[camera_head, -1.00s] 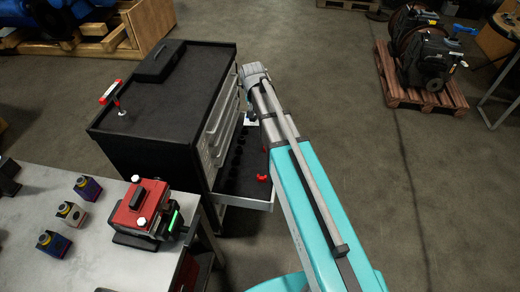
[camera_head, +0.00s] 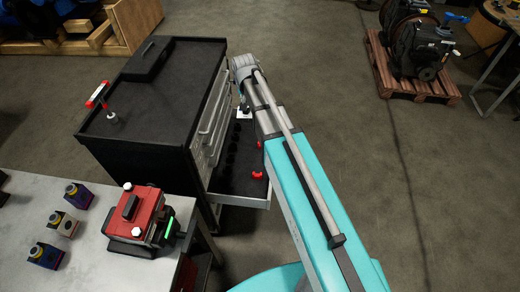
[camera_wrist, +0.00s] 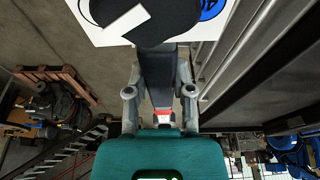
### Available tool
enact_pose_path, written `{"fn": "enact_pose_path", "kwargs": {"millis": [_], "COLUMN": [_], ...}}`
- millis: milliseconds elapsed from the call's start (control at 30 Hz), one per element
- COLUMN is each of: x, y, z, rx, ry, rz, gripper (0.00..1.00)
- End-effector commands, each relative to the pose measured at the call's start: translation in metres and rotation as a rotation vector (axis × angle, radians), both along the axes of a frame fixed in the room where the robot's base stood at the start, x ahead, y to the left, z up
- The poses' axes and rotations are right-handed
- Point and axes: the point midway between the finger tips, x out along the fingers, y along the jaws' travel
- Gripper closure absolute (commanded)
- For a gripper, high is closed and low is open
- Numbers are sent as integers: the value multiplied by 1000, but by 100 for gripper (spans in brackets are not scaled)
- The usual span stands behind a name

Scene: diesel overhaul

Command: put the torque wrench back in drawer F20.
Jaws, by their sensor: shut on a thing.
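My gripper (camera_wrist: 159,92) is shut on a dark, bar-like tool (camera_wrist: 157,68) with a red and white band near the palm; it appears to be the torque wrench. A white plate with a black round shape and a blue disc (camera_wrist: 118,29) shows beyond it in the wrist view. In the head view, my arm hangs over the far part of an open drawer (camera_head: 245,201) of the black cabinet, and my wrist hides most of the gripper. The drawer has a dark inside with round recesses and a red piece (camera_head: 257,174). I cannot read its label.
The black tool cabinet (camera_head: 140,120) has a red-handled tool (camera_head: 98,94) and a black case (camera_head: 150,58) on top. A bench (camera_head: 95,240) with a red device (camera_head: 138,212) stands at near left. A loaded pallet (camera_head: 400,85) is at far right; floor between is clear.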

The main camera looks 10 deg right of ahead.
Motion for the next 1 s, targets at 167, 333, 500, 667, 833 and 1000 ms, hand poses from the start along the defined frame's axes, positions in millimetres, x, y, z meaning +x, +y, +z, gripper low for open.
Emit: {"fn": "enact_pose_path", "kwargs": {"millis": [167, 333, 500, 667, 833, 1000], "x": [2, 5, 9, 13, 18, 22], "y": [1, -1, -4, -7, -11, -14], "z": [-10, -29, -54, -80, -106, -132], "rx": [-1, 0, 0, 1, 1, 1], "ry": [-2, -2, -4, -5, -6, -8], "rz": [1, -3, -9, -15, -21, -27], "gripper": [100, 100, 100, 100, 100, 100]}}
